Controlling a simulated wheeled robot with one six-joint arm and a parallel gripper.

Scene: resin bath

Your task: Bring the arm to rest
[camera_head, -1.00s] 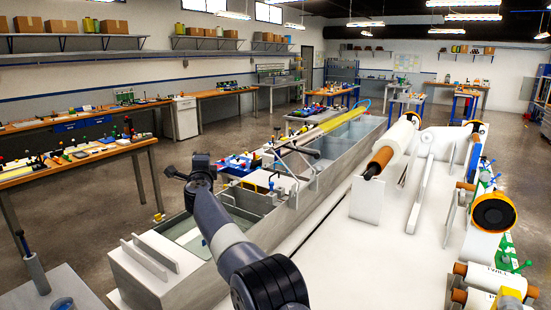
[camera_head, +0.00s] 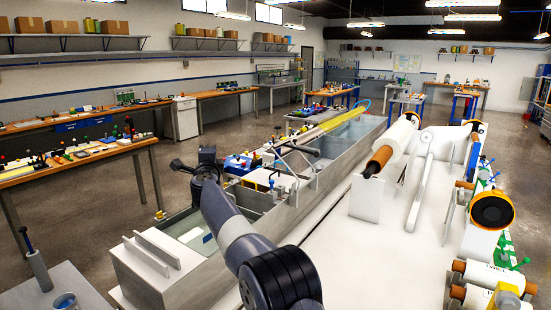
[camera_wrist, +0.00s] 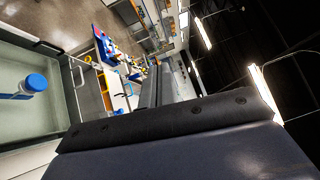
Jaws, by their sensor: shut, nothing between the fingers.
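My arm (camera_head: 243,235) reaches up from the bottom middle of the head view, and its dark wrist end (camera_head: 207,158) is raised over the left side of the long resin bath. The fingers are too small and dark to make out there. In the wrist view my gripper (camera_wrist: 160,76) shows as two grey fingers close together beyond a dark body. It is shut and holds nothing. The grey-walled bath (camera_head: 178,275) lies below and beside the arm. A blue-capped white object (camera_wrist: 35,83) shows in its clear liquid in the wrist view.
A white bench surface (camera_head: 325,245) with rollers (camera_head: 397,143) runs right of the arm. Metal bars (camera_head: 290,148) stand over the bath. A wooden workbench (camera_head: 75,167) with tools is at left, a grey cart top (camera_head: 45,290) at lower left. The floor between is clear.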

